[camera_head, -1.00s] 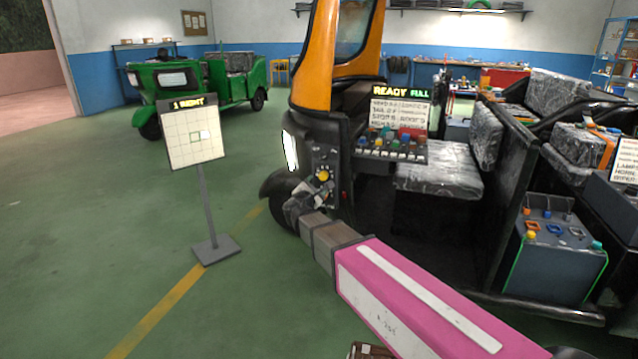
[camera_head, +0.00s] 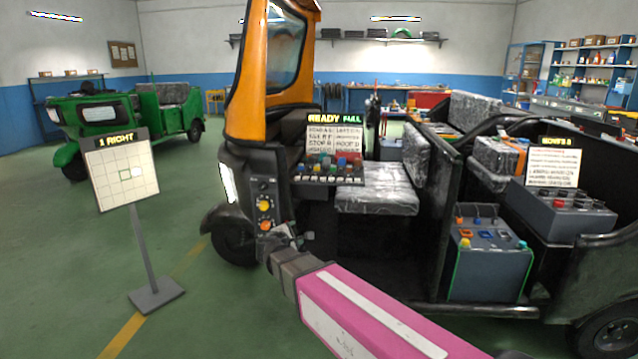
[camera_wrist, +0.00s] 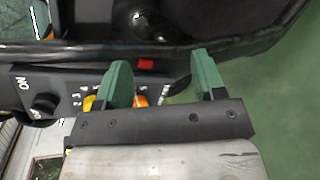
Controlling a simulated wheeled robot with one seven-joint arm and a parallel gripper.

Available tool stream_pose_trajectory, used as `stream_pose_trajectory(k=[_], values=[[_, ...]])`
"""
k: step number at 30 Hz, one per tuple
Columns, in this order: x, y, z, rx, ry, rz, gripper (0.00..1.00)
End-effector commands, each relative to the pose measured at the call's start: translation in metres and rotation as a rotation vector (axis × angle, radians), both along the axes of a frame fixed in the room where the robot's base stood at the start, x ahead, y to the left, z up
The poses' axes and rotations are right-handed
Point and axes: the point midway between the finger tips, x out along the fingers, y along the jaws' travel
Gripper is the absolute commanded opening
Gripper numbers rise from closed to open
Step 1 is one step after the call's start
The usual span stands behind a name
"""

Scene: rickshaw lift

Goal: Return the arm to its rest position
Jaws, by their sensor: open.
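My arm, with a pink and white link, reaches from the lower right toward the front of the orange and black rickshaw (camera_head: 262,80). My gripper (camera_head: 283,238) is at the lower right of the black control panel (camera_head: 262,188) on the rickshaw's front. In the wrist view my gripper (camera_wrist: 163,72) has its two green fingers apart with nothing held between them. A black knob (camera_wrist: 43,104) marked ON is further left. I cannot tell whether the fingers touch the panel.
A sign stand (camera_head: 122,172) reading "1 RIGHT" is on the left. The rickshaw's seat (camera_head: 377,190) and a grey box with coloured controls (camera_head: 490,262) are to the right. A green vehicle (camera_head: 120,118) stands at the back left.

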Motion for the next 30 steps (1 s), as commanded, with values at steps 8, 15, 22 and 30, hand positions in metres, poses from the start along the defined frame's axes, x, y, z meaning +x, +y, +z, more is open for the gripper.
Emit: stream_pose_trajectory(k=[8, 15, 22, 30], values=[[-0.018, -0.141, -0.065, 0.388, 0.173, -0.39, 0.63], [-0.058, -0.23, -0.114, 0.717, 0.289, -0.743, 0.63], [-0.107, -0.287, -0.148, 1.03, 0.382, -1.088, 0.63], [-0.153, -0.317, -0.167, 1.324, 0.464, -1.412, 0.63]])
